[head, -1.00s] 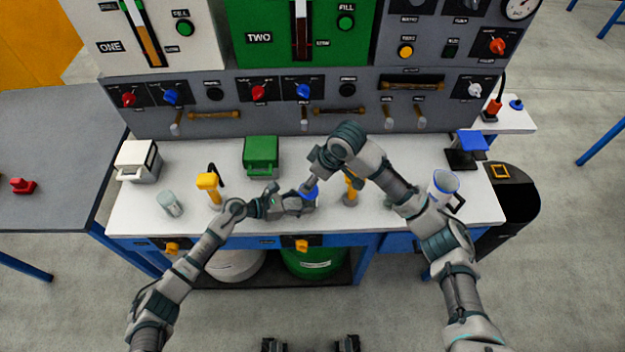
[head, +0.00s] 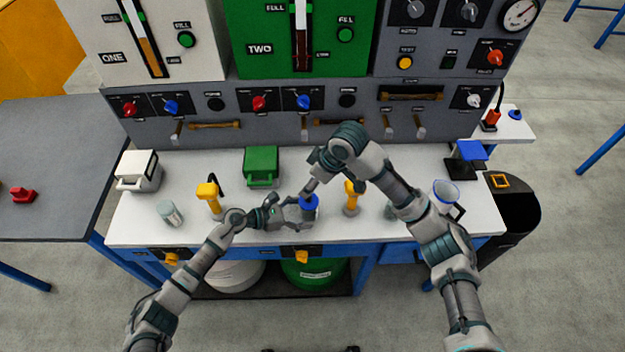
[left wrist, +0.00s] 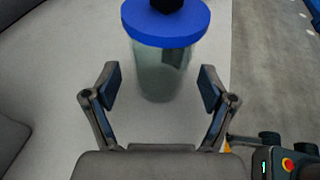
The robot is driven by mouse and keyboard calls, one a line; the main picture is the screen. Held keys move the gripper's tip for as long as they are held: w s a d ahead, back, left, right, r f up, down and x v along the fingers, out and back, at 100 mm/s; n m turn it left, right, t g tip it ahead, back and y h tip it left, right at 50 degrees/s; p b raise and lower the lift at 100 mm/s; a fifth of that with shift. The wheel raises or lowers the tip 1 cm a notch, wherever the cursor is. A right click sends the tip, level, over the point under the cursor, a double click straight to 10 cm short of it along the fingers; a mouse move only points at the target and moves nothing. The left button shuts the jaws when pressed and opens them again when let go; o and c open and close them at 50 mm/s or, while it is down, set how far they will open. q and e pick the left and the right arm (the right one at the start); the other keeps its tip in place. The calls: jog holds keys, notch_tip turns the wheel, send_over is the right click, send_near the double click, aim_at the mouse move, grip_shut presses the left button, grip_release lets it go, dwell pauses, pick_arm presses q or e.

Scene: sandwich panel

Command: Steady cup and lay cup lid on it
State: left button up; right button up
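A clear, greenish cup (left wrist: 165,75) stands on the white bench with a blue lid (left wrist: 166,22) over its top; the lid also shows in the head view (head: 309,202). In the left wrist view the lid looks level and in line with the cup; I cannot tell whether it sits fully on the rim. A dark piece stands on the lid's middle. My left gripper (head: 303,214) is open, its fingers apart on either side of the cup, with visible gaps. My right gripper (head: 309,190) is at the lid's top; its fingers are too small to read.
A small clear jar (head: 170,213), a green box (head: 261,165) and a white box (head: 138,170) are also on the bench. A blue-rimmed pitcher (head: 445,194) stands at right.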

pick_arm(q)
jog(key=v, duration=1.2)
